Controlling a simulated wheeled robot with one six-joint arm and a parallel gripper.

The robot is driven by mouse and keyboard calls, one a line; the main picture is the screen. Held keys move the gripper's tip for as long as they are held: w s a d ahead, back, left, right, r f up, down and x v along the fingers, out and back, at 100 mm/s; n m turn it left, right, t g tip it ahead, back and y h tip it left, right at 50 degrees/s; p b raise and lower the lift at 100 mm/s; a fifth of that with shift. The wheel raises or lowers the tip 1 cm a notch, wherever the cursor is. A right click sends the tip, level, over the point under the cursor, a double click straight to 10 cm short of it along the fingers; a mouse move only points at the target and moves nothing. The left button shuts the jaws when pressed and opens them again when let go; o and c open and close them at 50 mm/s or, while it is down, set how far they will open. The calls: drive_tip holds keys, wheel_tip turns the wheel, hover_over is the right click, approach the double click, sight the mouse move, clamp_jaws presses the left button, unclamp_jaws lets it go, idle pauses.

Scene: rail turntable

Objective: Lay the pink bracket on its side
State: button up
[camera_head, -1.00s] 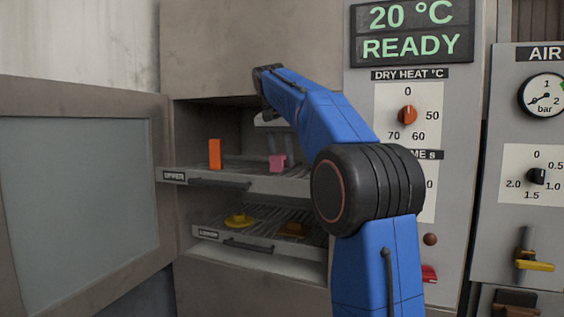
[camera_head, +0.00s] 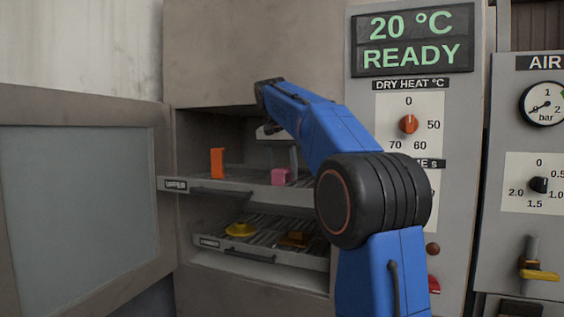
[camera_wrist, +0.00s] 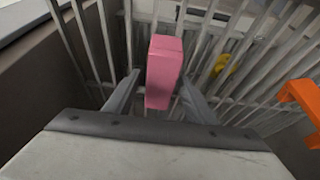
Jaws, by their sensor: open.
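The pink bracket (camera_head: 281,176) is on the slatted upper rack (camera_head: 232,185) inside the open cabinet. In the wrist view the bracket (camera_wrist: 164,72) shows as an upright pink block seen from above. My gripper (camera_wrist: 158,92) is open, with one finger on each side of the bracket's near end. I cannot tell whether either finger touches it. In the head view my gripper (camera_head: 283,155) is partly hidden behind my blue arm, close to the bracket.
An orange bracket (camera_head: 217,163) stands on the upper rack to the left. A yellow piece (camera_head: 240,230) and a dark orange piece (camera_head: 295,239) lie on the lower rack (camera_head: 262,256). The cabinet door (camera_head: 80,205) is open at left. The cabinet ceiling is close above.

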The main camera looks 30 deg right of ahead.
drive_tip(key=v, duration=1.2)
idle(0.3)
